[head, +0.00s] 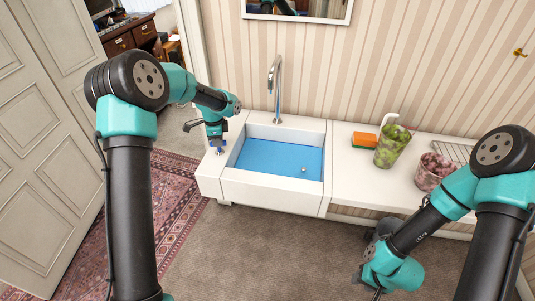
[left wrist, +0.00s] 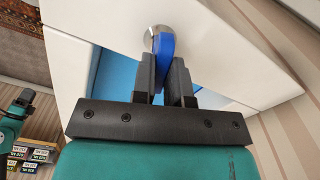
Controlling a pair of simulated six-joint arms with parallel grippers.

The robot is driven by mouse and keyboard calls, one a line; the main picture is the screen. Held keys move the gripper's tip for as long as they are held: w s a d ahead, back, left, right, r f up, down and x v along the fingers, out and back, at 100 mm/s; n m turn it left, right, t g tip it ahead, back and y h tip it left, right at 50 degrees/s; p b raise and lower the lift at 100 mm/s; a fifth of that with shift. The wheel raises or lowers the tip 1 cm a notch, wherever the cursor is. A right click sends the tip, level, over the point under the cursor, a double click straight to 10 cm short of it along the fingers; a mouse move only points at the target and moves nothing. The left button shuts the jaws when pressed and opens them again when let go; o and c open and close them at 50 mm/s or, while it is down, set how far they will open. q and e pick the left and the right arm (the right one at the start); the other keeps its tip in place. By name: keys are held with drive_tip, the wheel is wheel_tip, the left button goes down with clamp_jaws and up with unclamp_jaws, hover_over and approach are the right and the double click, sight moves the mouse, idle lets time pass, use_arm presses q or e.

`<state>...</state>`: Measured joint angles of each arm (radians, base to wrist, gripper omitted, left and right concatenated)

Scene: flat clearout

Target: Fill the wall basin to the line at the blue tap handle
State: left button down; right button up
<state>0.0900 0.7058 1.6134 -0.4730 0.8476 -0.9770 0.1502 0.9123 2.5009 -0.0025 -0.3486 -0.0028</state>
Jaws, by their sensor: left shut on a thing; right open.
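The white wall basin (head: 270,188) is under the striped wall, with a flat blue surface, which looks like water, (head: 280,160) inside. Whether there is a fill line cannot be made out. A chrome spout (head: 276,85) rises behind it. The blue tap handle (left wrist: 165,50) sits on a round metal base at the basin's left rim. My left gripper (head: 216,147) is shut on the blue handle; its two fingers (left wrist: 163,85) lie either side of it in the left wrist view. My right gripper (head: 378,290) is low at the front right, away from the basin, and partly cut off.
A door (head: 45,130) stands at left.

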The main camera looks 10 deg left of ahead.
use_arm(q)
drive_tip(key=shift+m, duration=1.9)
drive_tip(key=c, duration=0.9)
unclamp_jaws()
drive_tip(key=shift+r, duration=3)
